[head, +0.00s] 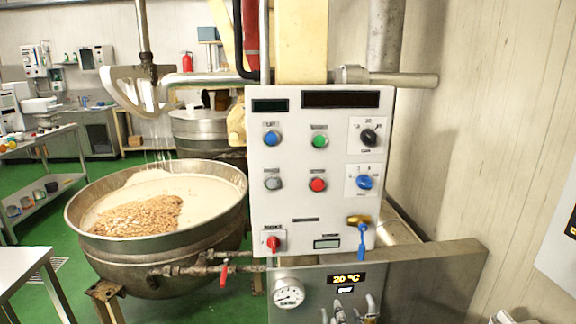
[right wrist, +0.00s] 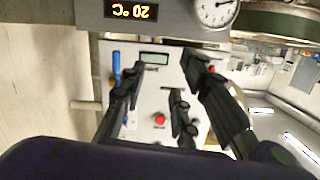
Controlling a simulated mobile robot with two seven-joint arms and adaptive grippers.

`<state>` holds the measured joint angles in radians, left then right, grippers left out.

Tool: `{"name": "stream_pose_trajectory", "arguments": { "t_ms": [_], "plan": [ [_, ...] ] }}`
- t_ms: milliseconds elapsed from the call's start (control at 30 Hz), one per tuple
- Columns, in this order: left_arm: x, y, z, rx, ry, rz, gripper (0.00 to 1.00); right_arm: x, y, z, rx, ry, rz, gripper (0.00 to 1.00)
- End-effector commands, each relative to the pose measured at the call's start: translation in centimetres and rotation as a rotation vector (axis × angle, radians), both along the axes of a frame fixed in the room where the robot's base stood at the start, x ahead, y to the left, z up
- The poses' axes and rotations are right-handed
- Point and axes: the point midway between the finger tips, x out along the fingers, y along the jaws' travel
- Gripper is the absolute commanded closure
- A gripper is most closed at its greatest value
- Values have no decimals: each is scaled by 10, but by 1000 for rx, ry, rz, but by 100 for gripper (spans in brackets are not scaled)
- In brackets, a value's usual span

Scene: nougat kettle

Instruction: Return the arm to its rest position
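My right gripper (head: 348,310) shows only in part at the bottom edge of the head view, in front of the steel box below the control panel (head: 315,205). In the right wrist view, which is upside down, its fingers (right wrist: 165,70) are spread with nothing between them. The white panel with its red button lies beyond them. My left gripper is in neither view.
A steel kettle (head: 90,226) holds a pale mass with nuts on top, under a raised stirrer (head: 137,90). A steel box with a gauge (head: 288,293) and a 20 °C display (head: 346,279) stands close in front. A wall is at right.

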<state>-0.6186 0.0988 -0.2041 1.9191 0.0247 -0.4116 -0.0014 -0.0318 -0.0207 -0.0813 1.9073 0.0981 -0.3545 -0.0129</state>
Motion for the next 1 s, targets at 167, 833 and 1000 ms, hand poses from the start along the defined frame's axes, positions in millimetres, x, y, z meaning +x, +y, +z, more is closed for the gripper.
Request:
{"name": "stream_pose_trajectory", "arguments": {
  "t_ms": [167,833,1000],
  "plan": [
    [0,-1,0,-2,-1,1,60,-92,-16,-109,-82,242,4,71],
    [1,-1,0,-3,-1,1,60,-306,-47,-239,-142,615,-4,71],
    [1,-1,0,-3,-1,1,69,-306,-47,-239,-142,615,-4,71]
  ]
}}
